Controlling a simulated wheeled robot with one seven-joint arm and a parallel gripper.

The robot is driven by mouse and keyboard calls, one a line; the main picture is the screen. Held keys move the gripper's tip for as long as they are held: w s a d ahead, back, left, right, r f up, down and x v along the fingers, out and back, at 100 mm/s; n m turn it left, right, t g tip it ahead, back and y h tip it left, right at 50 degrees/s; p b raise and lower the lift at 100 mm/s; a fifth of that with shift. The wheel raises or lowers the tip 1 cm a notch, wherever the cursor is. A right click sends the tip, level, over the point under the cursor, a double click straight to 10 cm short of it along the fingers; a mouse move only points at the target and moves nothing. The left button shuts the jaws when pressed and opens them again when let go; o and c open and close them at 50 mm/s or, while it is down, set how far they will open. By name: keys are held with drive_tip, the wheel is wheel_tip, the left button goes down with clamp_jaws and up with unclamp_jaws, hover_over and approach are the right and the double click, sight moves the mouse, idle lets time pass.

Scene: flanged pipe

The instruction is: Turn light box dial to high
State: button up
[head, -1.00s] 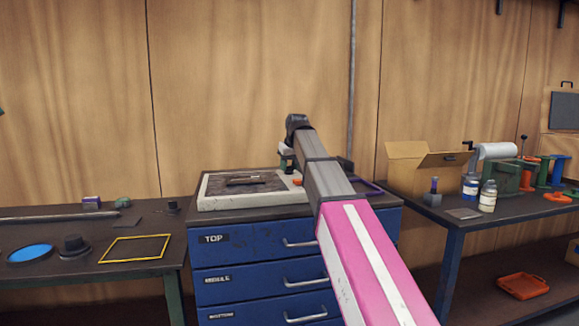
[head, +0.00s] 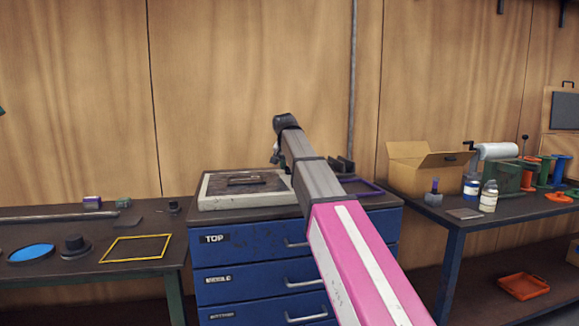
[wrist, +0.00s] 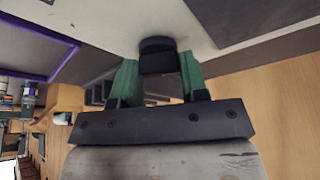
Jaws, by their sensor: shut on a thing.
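The light box (head: 222,203) is a pale, shallow box with a dark top panel, lying on the blue drawer cabinet. Its pale surface (wrist: 195,22) fills the top of the wrist view. The dial (wrist: 156,46) is a round dark knob on that surface. My gripper (wrist: 156,66) is shut on the dial, with one green finger on each side of it. In the head view my arm covers the light box's right end, so the dial and fingertips are hidden there. I cannot read the dial's setting.
A purple frame (head: 372,187) lies on the cabinet (head: 240,262), right of my arm. The left bench holds a yellow frame (head: 135,249) and a blue disc (head: 32,253). An open cardboard box (head: 412,172) and bottles stand on the right bench. A wooden wall is behind.

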idle(0.5)
drive_tip(key=o, duration=0.9)
drive_tip(key=v, duration=1)
drive_tip(key=shift+s+a+r, duration=0.1)
drive_tip(key=shift+s+r, duration=0.05)
drive_tip(key=shift+r, duration=0.2)
